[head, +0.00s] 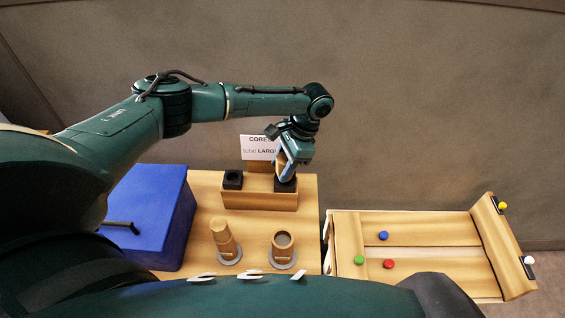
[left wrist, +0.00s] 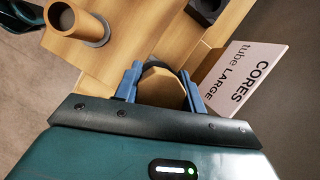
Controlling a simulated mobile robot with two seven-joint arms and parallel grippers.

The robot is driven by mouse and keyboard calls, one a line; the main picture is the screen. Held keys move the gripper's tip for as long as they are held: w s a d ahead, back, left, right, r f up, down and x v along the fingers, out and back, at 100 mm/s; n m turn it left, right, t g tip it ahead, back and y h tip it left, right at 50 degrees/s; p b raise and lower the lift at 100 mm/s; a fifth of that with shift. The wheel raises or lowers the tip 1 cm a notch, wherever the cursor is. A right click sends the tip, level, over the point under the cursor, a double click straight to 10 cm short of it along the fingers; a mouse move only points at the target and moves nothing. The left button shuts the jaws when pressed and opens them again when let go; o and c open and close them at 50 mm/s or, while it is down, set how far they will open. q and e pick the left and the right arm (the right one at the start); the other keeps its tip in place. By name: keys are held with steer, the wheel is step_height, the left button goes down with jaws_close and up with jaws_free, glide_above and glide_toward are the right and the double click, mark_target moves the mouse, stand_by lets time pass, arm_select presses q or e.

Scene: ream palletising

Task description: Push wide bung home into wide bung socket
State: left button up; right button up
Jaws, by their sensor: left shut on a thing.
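My left gripper (head: 287,170) points down over the right end of the wooden stand at the back of the bench. It is shut on a tan round piece, apparently the wide bung (left wrist: 162,88), which sits between the blue fingers in the left wrist view. Just below it in the head view is a black block, apparently the wide bung socket (head: 285,186). The fingers and the piece hide most of its opening. I cannot tell how far the piece is in, or whether it touches. My right gripper is not in view.
A second black block (head: 233,180) sits at the stand's left end. A sign (head: 259,148) stands behind. In front are a capped tan cylinder (head: 222,236) and an open tube (head: 283,243) on grey bases. A blue box (head: 155,215) is left; a wooden tray (head: 425,223) with coloured discs is right.

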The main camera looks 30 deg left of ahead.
arm_select(q)
steer(key=shift+f+b, duration=0.3)
steer(key=shift+f, duration=0.6)
steer(key=shift+f, duration=0.5)
steer(key=o, duration=1.3)
